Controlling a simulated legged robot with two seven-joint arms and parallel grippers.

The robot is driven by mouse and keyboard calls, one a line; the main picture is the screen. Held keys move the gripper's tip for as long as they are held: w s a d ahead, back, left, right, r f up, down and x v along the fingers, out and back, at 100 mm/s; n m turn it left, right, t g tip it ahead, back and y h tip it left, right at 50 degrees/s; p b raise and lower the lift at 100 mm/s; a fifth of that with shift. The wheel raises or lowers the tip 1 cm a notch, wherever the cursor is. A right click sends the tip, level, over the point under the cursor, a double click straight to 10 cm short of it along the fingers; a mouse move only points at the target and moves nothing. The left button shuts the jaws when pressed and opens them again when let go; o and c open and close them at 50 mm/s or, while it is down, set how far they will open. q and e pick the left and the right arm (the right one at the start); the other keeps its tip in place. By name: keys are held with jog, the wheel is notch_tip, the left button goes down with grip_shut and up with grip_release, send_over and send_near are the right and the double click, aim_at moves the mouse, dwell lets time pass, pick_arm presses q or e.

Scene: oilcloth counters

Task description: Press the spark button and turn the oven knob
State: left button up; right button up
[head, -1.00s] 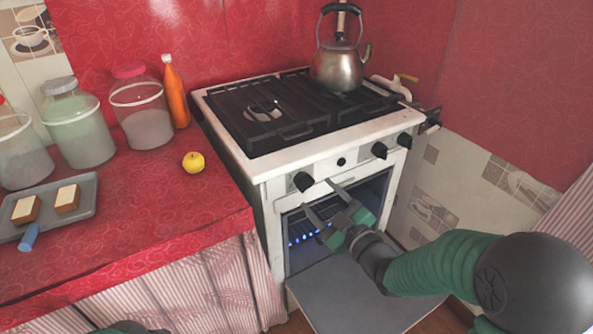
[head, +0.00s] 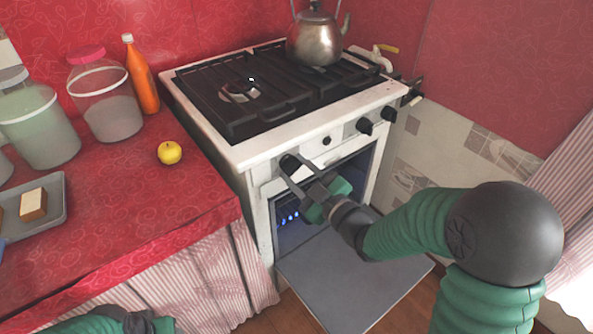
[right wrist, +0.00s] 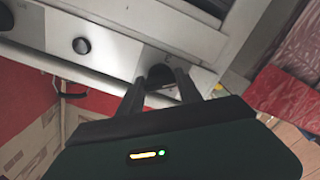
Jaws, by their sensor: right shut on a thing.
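The white stove's front panel carries the left black knob (head: 288,162), which I take for the oven knob. A small round black button (head: 326,141), likely the spark button, is right of it. My right gripper (head: 293,168) is shut on the left knob, one finger on each side. In the right wrist view the knob (right wrist: 160,74) shows between the fingertips, and the button (right wrist: 81,45) is free to its left. Blue flames (head: 289,216) burn inside the open oven. Only part of my left arm shows at the bottom edge; its gripper is not visible.
The oven door (head: 350,285) hangs open below my right arm. Two more knobs (head: 364,126) are farther right. A kettle (head: 316,40) stands on the rear burner. The red counter (head: 120,190) at left holds jars, an orange bottle, a yellow apple (head: 170,152) and a tray.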

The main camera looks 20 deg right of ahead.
jog(key=shift+c, duration=1)
jog(key=shift+r+m+p, duration=0.1)
jog(key=shift+m+p, duration=0.3)
jog(key=o, duration=1.4)
